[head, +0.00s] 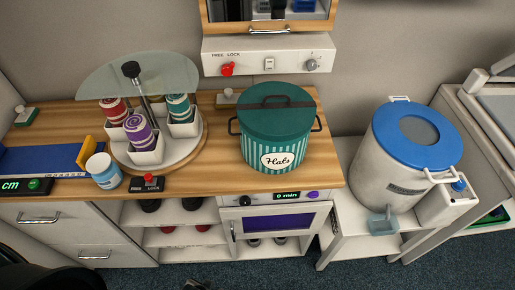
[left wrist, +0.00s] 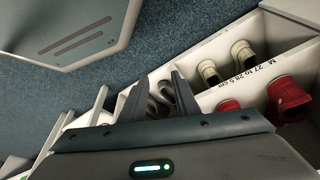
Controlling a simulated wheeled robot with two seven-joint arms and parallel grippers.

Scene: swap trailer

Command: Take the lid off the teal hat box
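The teal hat box (head: 258,152) stands upright on the wooden counter, with teal and white stripes, a "Hats" label and a dark handle on each side. Its dark teal lid (head: 275,122) sits on top, with a dark strap across it. My left gripper (left wrist: 158,92) shows in the left wrist view with its two dark fingers apart and nothing held between them. It is near the shoe shelves, away from the box. My right gripper is not in view.
Left of the box is a round turntable (head: 190,149) with yarn-like rolls under a glass shade. A wall control panel (head: 290,55) is behind the box. A blue-lidded canister (head: 385,170) stands to the right. Shoe shelves (left wrist: 220,97) are below the counter.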

